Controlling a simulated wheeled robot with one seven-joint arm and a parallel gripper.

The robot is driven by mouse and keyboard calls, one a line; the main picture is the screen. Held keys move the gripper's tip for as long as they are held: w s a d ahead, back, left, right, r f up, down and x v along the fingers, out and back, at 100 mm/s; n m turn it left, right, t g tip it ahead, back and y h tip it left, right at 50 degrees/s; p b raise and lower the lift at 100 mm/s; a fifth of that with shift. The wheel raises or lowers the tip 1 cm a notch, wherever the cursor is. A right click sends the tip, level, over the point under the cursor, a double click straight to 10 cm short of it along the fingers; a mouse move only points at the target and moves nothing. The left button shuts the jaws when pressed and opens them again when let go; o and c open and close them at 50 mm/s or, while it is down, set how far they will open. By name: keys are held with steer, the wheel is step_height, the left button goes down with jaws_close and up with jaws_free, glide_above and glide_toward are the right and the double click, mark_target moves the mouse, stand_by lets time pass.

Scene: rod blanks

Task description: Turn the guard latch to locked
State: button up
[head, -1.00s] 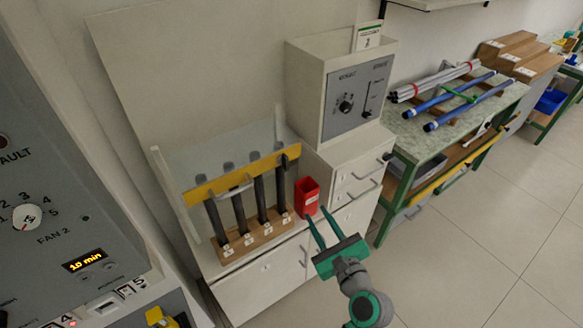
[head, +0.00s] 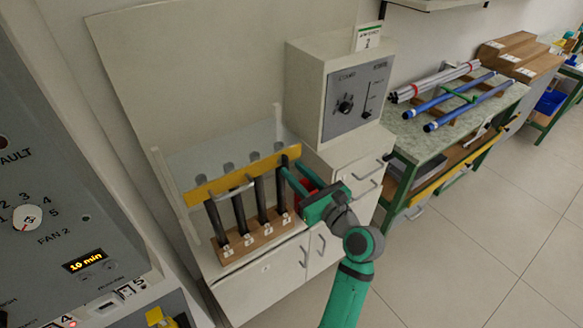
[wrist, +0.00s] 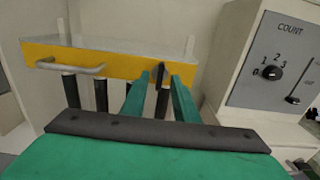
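The guard is a clear panel with a yellow bar (head: 235,177) across the front of a rod rack. The guard latch (wrist: 160,73), a small dark upright handle, sits near the right end of the yellow bar (wrist: 105,62) in the wrist view. I cannot make it out clearly in the head view. My gripper (wrist: 158,82) is open, with one green finger on each side of the latch's lower end. I cannot tell whether the fingers touch it. In the head view my gripper (head: 289,174) reaches the bar's right end.
Dark rods stand in a wooden block (head: 255,238) behind the bar. A grey control box (head: 345,90) with a COUNT dial (wrist: 272,73) stands to the right. A bench with blue rods (head: 450,98) lies further right.

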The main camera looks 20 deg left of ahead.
mark_target(285, 162)
steer(key=shift+x, duration=1.3)
steer(key=shift+c, duration=0.6)
steer(key=shift+d, duration=0.1)
jaws_close()
